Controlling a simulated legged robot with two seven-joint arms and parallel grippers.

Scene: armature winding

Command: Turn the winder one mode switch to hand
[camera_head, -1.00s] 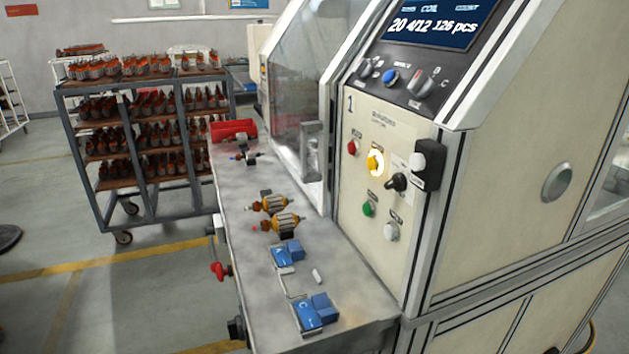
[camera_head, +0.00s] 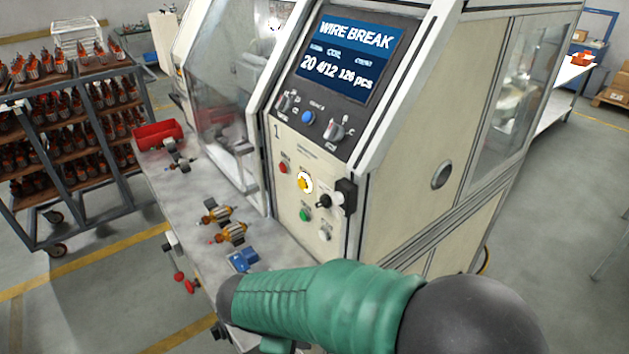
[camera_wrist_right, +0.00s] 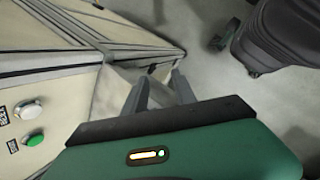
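Winder one (camera_head: 385,160) stands in the middle of the head view, marked 1 on its front. Its panel carries a left rotary knob (camera_head: 285,102), a right rotary knob (camera_head: 338,130) and a lower black rotary switch (camera_head: 326,200). Their labels are too small to read, so I cannot tell which is the mode switch. My green right arm crosses the bottom of the head view; its gripper is not distinguishable there. In the right wrist view my right gripper (camera_wrist_right: 160,85) is open and empty, with a gap between its fingers. My left gripper is out of view.
The screen (camera_head: 345,58) reads WIRE BREAK. A blue button (camera_head: 308,117), yellow button (camera_head: 304,183), green button (camera_head: 305,214) and white button (camera_head: 324,234) sit on the panel. A black box (camera_head: 346,196) juts out beside the switch. Armatures (camera_head: 230,233) lie on the bench.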

